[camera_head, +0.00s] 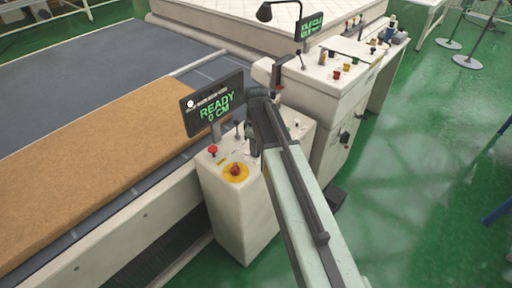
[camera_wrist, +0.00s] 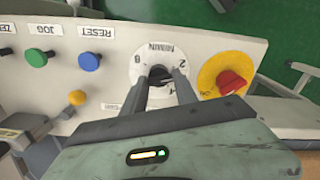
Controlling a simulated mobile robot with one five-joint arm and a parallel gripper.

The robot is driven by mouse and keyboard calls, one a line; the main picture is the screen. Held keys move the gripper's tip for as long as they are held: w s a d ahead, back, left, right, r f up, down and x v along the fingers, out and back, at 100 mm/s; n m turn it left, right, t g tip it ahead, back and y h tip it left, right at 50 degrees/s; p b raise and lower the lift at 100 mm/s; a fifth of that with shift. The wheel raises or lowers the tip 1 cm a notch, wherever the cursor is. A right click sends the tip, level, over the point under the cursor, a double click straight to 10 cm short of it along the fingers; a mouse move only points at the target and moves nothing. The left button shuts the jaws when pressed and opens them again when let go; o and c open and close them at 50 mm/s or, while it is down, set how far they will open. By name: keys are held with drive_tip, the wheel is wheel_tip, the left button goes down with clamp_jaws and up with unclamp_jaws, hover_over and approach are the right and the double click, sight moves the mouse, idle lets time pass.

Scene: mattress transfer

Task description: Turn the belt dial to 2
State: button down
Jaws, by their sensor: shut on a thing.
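The belt dial (camera_wrist: 150,58) is a white round plate with a dark knob (camera_wrist: 158,71) at its middle. Its printing appears upside down in the wrist view, with a 2 at the upper right and another numeral at the left. My gripper (camera_wrist: 160,76) is shut on the knob, one finger on each side. The fingers cover the lower part of the plate, and I cannot tell which number the knob points to. In the head view my gripper (camera_head: 254,145) is over the control box (camera_head: 238,200), and my arm hides the dial.
A red knob on a yellow disc (camera_wrist: 207,76) is close right of the dial. Blue (camera_wrist: 89,61), green (camera_wrist: 37,57) and yellow (camera_wrist: 77,97) buttons are to its left. A display (camera_head: 213,104) reading READY 0 CM stands beside my gripper. A brown mattress slab (camera_head: 90,160) lies on the belt.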

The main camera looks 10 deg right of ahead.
drive_tip(key=shift+n, duration=1.1)
drive_tip(key=c, duration=1)
unclamp_jaws()
drive_tip(key=shift+o, duration=0.2)
drive_tip(key=shift+r, duration=0.1)
wheel_tip(320, 180, up, 8)
drive_tip(key=p, duration=0.8)
drive_tip(key=shift+f, duration=0.25)
